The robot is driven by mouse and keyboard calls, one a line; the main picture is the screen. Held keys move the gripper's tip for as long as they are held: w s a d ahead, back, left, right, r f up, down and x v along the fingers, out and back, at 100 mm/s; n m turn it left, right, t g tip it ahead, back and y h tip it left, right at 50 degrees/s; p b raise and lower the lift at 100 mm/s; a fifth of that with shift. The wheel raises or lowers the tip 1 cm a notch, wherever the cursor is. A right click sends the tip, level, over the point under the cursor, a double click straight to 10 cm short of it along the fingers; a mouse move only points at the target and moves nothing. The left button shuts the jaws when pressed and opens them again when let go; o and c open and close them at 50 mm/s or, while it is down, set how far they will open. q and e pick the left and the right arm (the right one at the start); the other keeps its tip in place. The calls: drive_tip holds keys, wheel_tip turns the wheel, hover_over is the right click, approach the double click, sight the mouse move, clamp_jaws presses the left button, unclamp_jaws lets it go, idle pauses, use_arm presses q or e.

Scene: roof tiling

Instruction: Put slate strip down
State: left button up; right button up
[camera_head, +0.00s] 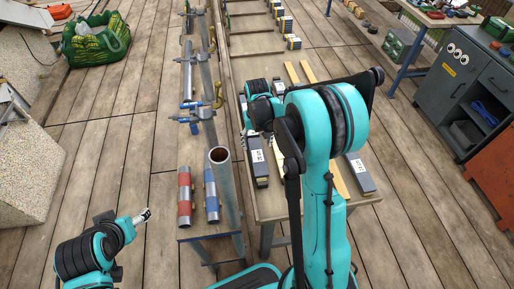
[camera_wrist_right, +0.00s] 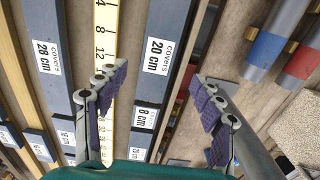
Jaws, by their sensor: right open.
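Dark grey slate strips with white labels show in the right wrist view. A strip marked 20 cm (camera_wrist_right: 166,30) passes between the fingers of my right gripper (camera_wrist_right: 158,80), which stand wide apart and do not clasp it. A strip marked 28 cm (camera_wrist_right: 45,45) lies to the left, and an 8 cm piece (camera_wrist_right: 142,122) lies near the fingers. In the head view my right gripper (camera_head: 263,132) is just above a labelled dark strip (camera_head: 258,170) on the bench; its fingers are partly hidden. Another strip (camera_head: 360,173) lies at the right. My left gripper (camera_head: 144,216) is low at the left, too small to read.
The wooden bench (camera_head: 270,207) also carries a yellow ruler (camera_wrist_right: 106,30). Left of it, a narrow stand holds a red-banded tube (camera_head: 185,190), a blue-banded tube (camera_head: 211,190) and a tall grey pipe (camera_head: 224,185). Bare deck (camera_head: 110,165) lies farther left.

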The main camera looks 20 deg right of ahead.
drive_tip(key=s+a+r+n+t+p, duration=0.1)
drive_tip(key=s+a+r+t, duration=0.1)
drive_tip(key=s+r, duration=0.35)
drive_tip(key=s+a+r+t, duration=0.1)
drive_tip(key=s+a+r, duration=0.2)
drive_tip(key=r, duration=0.6)
drive_tip(key=s+a+n+t, duration=0.2)
drive_tip(key=s+a+t, duration=0.1)
drive_tip(key=s, duration=0.7)
drive_tip(key=shift+a+r+t, duration=0.15)
drive_tip(key=shift+r+t, duration=0.3)
drive_tip(key=shift+t, duration=0.15)
drive_tip(key=shift+s+f, duration=0.1)
